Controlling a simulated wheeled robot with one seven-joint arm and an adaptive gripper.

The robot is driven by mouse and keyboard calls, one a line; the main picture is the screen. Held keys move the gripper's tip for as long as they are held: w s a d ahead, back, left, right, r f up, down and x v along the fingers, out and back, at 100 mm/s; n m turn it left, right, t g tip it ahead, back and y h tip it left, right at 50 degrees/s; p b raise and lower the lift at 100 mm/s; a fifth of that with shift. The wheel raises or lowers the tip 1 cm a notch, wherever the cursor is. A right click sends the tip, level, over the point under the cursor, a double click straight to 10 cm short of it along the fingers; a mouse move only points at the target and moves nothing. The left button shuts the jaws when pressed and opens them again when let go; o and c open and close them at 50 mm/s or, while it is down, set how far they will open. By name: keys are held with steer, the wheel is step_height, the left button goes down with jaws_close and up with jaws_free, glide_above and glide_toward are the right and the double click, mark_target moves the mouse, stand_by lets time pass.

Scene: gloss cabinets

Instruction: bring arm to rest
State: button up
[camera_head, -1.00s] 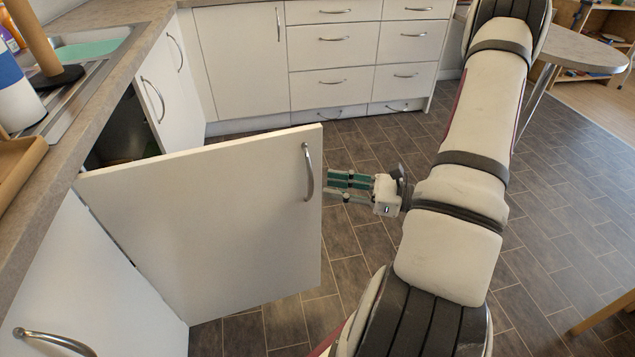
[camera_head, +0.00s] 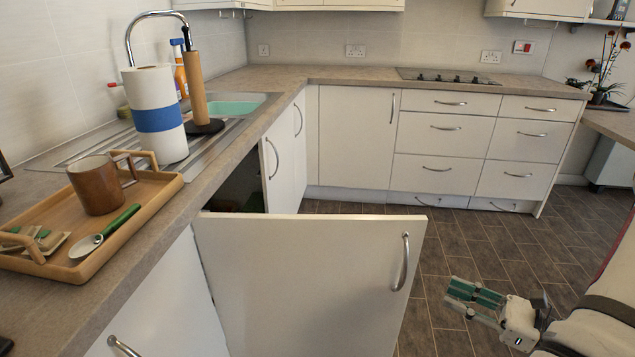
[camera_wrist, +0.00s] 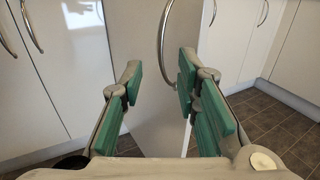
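My gripper (camera_head: 474,302) is at the lower right of the head view, to the right of an open cabinet door (camera_head: 303,280). Its green-padded fingers point left toward the door and do not touch it in that view. In the wrist view my gripper (camera_wrist: 160,92) shows its two fingers spread apart with nothing between them. The door's bowed metal handle (camera_head: 401,262) is on its right edge; a handle (camera_wrist: 166,45) also shows beyond the fingers in the wrist view. My arm enters from the right edge.
The door stands swung out from the left counter (camera_head: 256,128) into the aisle. A wooden tray (camera_head: 160,196) with a brown mug (camera_head: 96,185) sits on that counter, near a paper towel roll (camera_head: 155,112). Shut drawers (camera_head: 443,136) line the back. The tiled floor (camera_head: 470,232) between is clear.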

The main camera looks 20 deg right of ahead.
steer(key=a+r+n+g+y, duration=0.3)
steer(key=a+r+n+g, duration=1.05)
steer(key=a, duration=0.35)
steer(key=s+a+r+n+g+h, duration=0.2)
steer(key=s+a+n+h, duration=0.2)
steer(key=s+n+h, duration=0.2)
steer(key=s+a+r+n+g+h, duration=0.1)
steer(key=s+a+r+n+h, duration=0.2)
steer(key=s+n+h, duration=0.3)
step_height(320, 180, up, 22)
steer(key=s+n+t+h+p, duration=0.1)
steer(key=t+p, duration=0.5)
steer(key=p, duration=1.3)
steer(key=shift+s+d+f+n, duration=0.25)
steer(key=shift+s+d+n, duration=0.3)
steer(key=shift+n, duration=0.7)
